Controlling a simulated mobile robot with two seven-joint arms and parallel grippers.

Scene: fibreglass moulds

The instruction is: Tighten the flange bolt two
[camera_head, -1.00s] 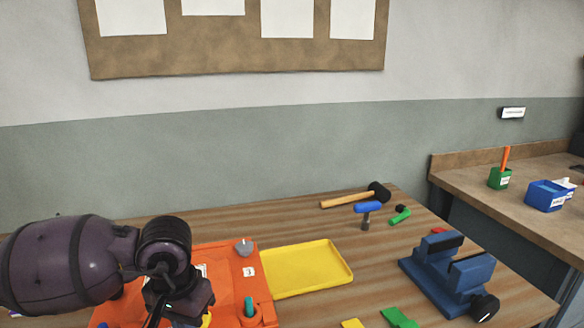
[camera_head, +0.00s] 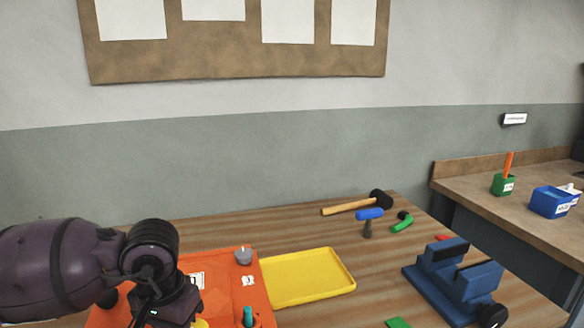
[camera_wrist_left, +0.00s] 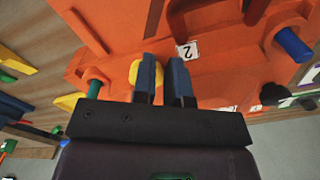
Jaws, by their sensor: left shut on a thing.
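An orange mould (camera_head: 225,285) lies on the wooden bench at the lower left of the head view, partly behind my left arm. In the left wrist view its orange surface (camera_wrist_left: 225,72) carries a "2" label (camera_wrist_left: 188,50), a teal bolt (camera_wrist_left: 95,88) and a blue bolt (camera_wrist_left: 293,44). My left gripper (camera_wrist_left: 163,82) is over the mould beside the label, its fingers close together. A yellow bolt (camera_wrist_left: 134,72) shows at the left finger; the fingers hide part of it, so the grip is hard to see. My right gripper is not in view.
A yellow tray (camera_head: 310,278) sits right of the mould. Behind it lie a mallet (camera_head: 350,207), a blue-headed hammer (camera_head: 369,216) and a green piece (camera_head: 402,224). A blue vise (camera_head: 455,280) stands at the right. A side bench holds green and blue bins (camera_head: 548,203).

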